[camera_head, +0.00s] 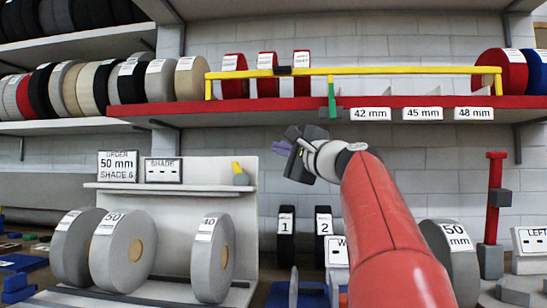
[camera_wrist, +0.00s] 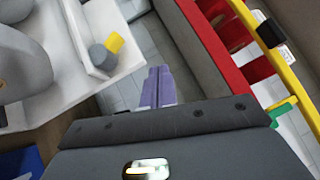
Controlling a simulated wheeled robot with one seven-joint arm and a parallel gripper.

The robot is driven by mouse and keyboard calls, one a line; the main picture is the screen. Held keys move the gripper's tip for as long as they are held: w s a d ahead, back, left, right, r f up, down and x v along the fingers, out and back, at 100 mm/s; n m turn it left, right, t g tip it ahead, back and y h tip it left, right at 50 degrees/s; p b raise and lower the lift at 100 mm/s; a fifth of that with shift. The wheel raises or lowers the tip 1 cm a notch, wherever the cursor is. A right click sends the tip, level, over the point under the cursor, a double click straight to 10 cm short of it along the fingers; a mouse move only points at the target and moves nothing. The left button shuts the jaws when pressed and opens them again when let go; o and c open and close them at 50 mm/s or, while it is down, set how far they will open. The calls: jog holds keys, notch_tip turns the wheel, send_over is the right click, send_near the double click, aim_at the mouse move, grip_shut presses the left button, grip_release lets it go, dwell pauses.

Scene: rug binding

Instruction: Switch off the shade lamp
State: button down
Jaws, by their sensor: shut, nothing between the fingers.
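No part is labelled as the shade lamp.
A red shelf edge (camera_head: 400,101) with a yellow rail (camera_head: 400,71) and green post runs above my gripper. Grey rolls (camera_head: 117,250) stand below the white ledge (camera_head: 160,188). A red post (camera_head: 495,190) stands at right. The wall behind my gripper is clear.

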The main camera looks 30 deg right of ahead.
jog(key=shift+s+d+r, duration=0.1)
jog(key=shift+s+r, duration=0.15)
jog(key=shift+s, duration=0.5)
jog(key=shift+s+d+r, duration=0.1)
jog(key=shift+s+r, duration=0.15)
jog(key=shift+s, duration=0.5)
jog(key=shift+s+d+r, duration=0.1)
jog(key=shift+s+r, duration=0.15)
jog(key=shift+s, duration=0.5)
